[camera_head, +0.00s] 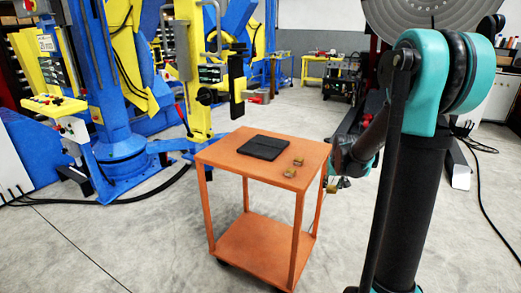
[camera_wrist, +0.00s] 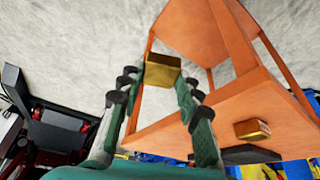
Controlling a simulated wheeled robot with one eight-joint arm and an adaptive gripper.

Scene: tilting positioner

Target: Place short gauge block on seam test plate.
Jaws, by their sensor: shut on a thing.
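My gripper (camera_wrist: 160,82) is shut on a brass-coloured gauge block (camera_wrist: 162,70), which sits between the fingertips in the wrist view. The frames do not show clearly whether it is the short one. In the head view my gripper (camera_head: 335,185) is partly hidden, low beside the right edge of the cart. The seam test plate appears to be the flat black plate (camera_head: 264,147) lying on the cart top; its dark edge also shows in the wrist view (camera_wrist: 250,154). The held block is off to the side of the cart, apart from the plate.
The cart has a lower shelf (camera_head: 262,245) and legs close to my gripper. A blue and yellow machine (camera_head: 112,140) stands behind left.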

